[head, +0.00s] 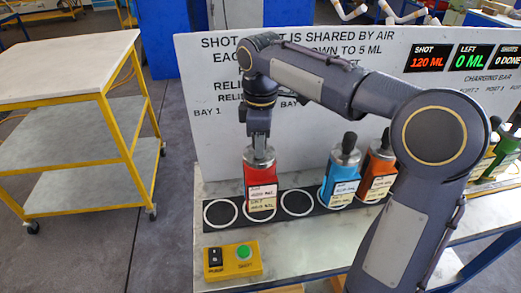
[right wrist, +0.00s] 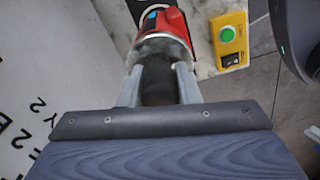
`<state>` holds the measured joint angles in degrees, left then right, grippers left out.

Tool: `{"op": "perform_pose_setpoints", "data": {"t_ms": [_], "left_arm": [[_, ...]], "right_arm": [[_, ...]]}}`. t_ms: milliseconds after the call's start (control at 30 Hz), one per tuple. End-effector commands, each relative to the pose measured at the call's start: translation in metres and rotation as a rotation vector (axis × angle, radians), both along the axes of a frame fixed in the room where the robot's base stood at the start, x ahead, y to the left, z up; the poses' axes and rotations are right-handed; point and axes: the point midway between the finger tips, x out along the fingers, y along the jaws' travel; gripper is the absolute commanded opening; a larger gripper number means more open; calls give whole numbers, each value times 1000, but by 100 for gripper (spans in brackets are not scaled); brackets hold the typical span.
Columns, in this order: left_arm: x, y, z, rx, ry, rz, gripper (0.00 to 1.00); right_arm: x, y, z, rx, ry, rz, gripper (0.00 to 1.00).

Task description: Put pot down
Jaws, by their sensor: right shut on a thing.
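The red pot (head: 258,183) with a grey metal top and pale labels is upright at the second ring from the left on the black strip (head: 319,224). I cannot tell whether its base touches the strip. My right gripper (head: 259,138) is above it, shut on its top. In the right wrist view the two fingers (right wrist: 158,72) are on either side of the dark knob, with the red pot (right wrist: 170,24) beyond. A blue pot (head: 341,180) and an orange pot (head: 380,165) stand farther right on the strip. My left gripper is out of view.
The white rings left (head: 220,213) and right (head: 298,202) of the red pot are empty. A yellow box with a green button (head: 243,254) is in front of the strip. A white sign panel (head: 214,90) stands behind. A yellow-framed cart (head: 75,65) is at left.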

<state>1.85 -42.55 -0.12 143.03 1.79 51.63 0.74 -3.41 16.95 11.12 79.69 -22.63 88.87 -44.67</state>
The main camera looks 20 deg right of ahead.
Motion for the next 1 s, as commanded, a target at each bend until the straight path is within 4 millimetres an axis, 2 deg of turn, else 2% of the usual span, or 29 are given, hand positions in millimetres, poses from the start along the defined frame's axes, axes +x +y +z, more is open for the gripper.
{"op": "perform_pose_setpoints", "data": {"t_ms": [233,667,700,867,1000], "left_arm": [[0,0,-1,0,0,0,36],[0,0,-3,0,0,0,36],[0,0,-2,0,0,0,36],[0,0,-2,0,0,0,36],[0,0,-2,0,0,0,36]], "right_arm": [[0,1,-27,0,-1,2,0],[0,1,-33,0,-1,1,0],[0,0,-34,0,1,1,32],[0,0,-34,0,1,1,52],[0,0,-34,0,1,1,52]]}}
